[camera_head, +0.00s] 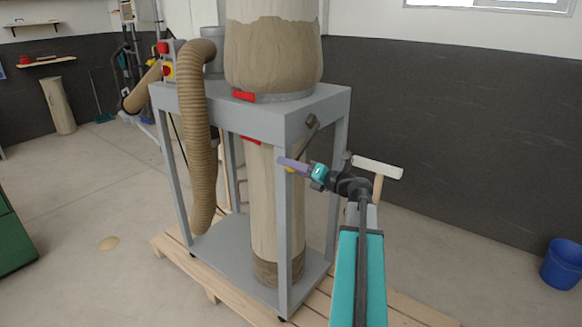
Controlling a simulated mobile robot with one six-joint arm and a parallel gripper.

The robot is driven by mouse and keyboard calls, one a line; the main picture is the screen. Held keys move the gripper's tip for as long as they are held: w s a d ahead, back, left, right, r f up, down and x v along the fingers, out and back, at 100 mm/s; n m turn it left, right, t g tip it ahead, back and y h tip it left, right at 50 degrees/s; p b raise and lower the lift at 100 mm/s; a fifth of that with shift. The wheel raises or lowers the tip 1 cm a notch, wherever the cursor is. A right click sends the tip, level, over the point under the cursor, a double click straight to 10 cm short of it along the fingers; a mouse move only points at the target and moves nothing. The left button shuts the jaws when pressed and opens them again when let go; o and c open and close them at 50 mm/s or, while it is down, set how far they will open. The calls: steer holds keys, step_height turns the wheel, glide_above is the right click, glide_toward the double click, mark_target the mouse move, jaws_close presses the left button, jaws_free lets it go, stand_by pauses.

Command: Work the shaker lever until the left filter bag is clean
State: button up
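One upper filter bag (272,55) shows on top of the grey dust collector frame (300,112); its top is cut off by the picture edge. Its lower part is darker brown, with an uneven border to a lighter band above. I cannot tell whether it is the left bag. A thin lever (305,137) slopes down from a dark pivot at the frame's right corner. My gripper (282,162) is at the lever's lower end, with purple fingers pointing left across the front leg. A yellow bit shows just below them. I cannot tell whether they are closed on the lever.
A beige lower bag (270,215) hangs inside the frame. A ribbed hose (197,130) runs down its left side. The frame stands on a wooden pallet (215,285). A blue bucket (562,264) stands far right. Floor is open at left and right.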

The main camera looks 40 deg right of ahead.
steer(key=d+f+b, duration=0.1)
steer(key=f, duration=0.1)
steer(key=w+d+f+b, duration=0.1)
steer(key=d+f+b, duration=0.1)
steer(key=shift+d+f, duration=0.15)
steer(key=shift+d, duration=0.15)
steer(key=d+f, duration=0.1)
steer(key=d+f+b, duration=0.1)
steer(key=d, duration=0.1)
steer(key=w+d+f+b, duration=0.1)
steer(key=shift+d, duration=0.3)
stand_by(0.4)
steer(key=shift+d+b, duration=0.1)
steer(key=shift+b, duration=0.2)
steer(key=d, duration=0.1)
steer(key=d+f, duration=0.1)
steer(key=w+d+b, duration=0.1)
steer(key=shift+d+f, duration=0.2)
stand_by(0.9)
